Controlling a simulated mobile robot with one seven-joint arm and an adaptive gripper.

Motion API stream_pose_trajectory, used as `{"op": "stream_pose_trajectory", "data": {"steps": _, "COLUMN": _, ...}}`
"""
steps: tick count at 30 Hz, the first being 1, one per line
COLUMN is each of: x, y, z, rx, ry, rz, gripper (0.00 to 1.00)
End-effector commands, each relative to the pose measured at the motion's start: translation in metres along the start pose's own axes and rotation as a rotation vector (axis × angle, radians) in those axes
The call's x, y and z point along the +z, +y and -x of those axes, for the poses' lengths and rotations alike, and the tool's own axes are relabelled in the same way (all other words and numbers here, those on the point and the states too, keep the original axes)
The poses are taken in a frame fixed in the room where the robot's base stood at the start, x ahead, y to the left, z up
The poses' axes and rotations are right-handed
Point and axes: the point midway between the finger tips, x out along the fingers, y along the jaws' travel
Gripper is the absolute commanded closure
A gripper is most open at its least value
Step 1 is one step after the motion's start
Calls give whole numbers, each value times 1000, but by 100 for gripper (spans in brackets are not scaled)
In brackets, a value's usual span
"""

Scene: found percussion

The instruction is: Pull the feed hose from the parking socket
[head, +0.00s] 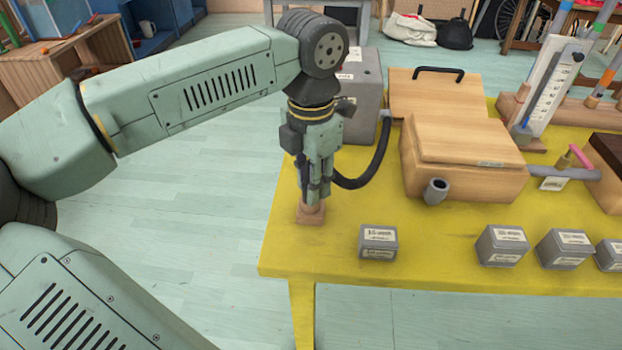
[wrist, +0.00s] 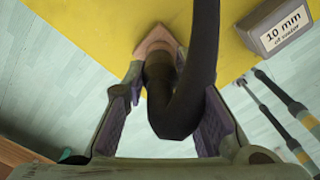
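The black feed hose (head: 373,172) loops from a grey box down to my gripper (head: 316,192). Its end hangs between my fingers in the head view. The parking socket (head: 310,213) is a small wooden block at the left edge of the yellow table, directly below the fingers. In the wrist view the hose (wrist: 202,70) curves between my two purple-padded fingers (wrist: 165,85), its thick end pointing down at the socket (wrist: 158,38). The fingertips stand close on both sides of the hose end. Whether they press on it is unclear. The socket opening is hidden.
The grey box (head: 361,85) stands behind my gripper. A wooden box (head: 465,150) with a grey port (head: 436,191) stands to the right. Small grey labelled blocks (head: 378,243) line the yellow table's front (head: 430,270). The floor left of the table is clear.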

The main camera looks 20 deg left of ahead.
Motion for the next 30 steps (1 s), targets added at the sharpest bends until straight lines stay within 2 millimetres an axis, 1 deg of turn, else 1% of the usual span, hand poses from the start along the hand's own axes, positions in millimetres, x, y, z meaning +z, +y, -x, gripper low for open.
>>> {"op": "stream_pose_trajectory", "data": {"steps": 1, "x": 0, "y": 0, "z": 0, "rx": 0, "ry": 0, "rz": 0, "gripper": 81}}
{"op": "stream_pose_trajectory", "data": {"steps": 10, "x": 0, "y": 0, "z": 0, "rx": 0, "ry": 0, "rz": 0, "gripper": 100}}
{"op": "stream_pose_trajectory", "data": {"steps": 17, "x": 0, "y": 0, "z": 2, "rx": 0, "ry": 0, "rz": 0, "gripper": 100}}
{"op": "stream_pose_trajectory", "data": {"steps": 30, "x": 0, "y": 0, "z": 15, "rx": 1, "ry": 0, "rz": 0, "gripper": 100}}
